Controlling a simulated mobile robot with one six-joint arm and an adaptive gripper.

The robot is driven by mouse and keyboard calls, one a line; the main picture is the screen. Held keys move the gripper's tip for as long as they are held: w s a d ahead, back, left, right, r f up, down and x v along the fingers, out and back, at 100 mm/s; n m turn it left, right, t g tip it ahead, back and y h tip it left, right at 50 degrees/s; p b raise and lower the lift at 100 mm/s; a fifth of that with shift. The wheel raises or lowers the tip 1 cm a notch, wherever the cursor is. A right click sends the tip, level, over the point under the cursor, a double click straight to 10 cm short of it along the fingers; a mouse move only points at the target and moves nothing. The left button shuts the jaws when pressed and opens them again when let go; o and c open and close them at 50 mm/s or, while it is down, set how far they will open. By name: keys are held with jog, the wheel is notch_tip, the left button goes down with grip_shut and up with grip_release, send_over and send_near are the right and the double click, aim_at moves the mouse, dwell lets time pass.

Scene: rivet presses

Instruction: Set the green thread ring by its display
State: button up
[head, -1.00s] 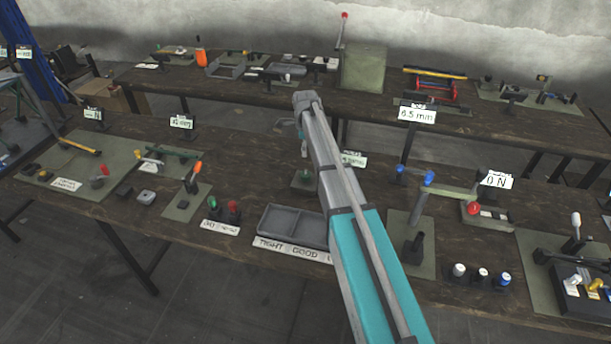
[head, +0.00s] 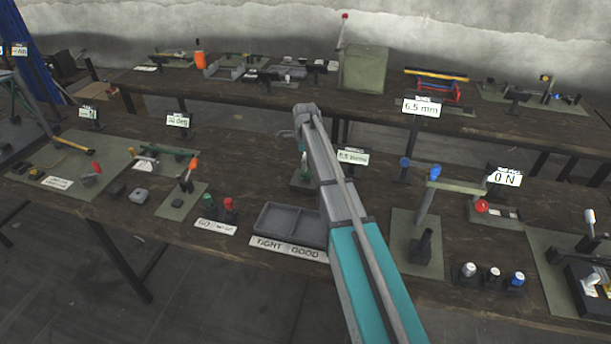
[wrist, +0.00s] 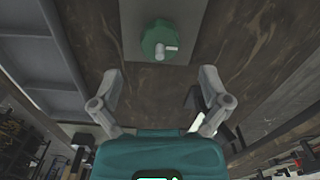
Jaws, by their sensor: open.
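The green thread ring (wrist: 158,42) shows in the wrist view as a round green knob with a pale pin across it, on a grey-green pad (wrist: 183,12). In the head view the green ring (head: 303,174) is small and partly hidden by my arm. My gripper (wrist: 160,74) is open and empty. The ring lies ahead of its fingertips, about centred between them, and apart from them. A small white display (head: 352,157) stands just right of my arm in the head view; it seems to read about 5.5 turns, but the text is small.
A grey two-part tray (head: 262,216) marked TIGHT and GOOD lies in front of the ring. Green and red knobs (head: 229,206) stand left of it. A blue-tipped lever fixture (head: 421,210) and a 0 N display (head: 505,178) stand to the right.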

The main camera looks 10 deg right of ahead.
aim_at(306, 171)
jog(key=shift+f+b, duration=2.2)
jog(key=shift+f, duration=0.3)
jog(key=c, duration=1.1)
jog(key=shift+c, duration=0.2)
jog(key=shift+n, duration=0.5)
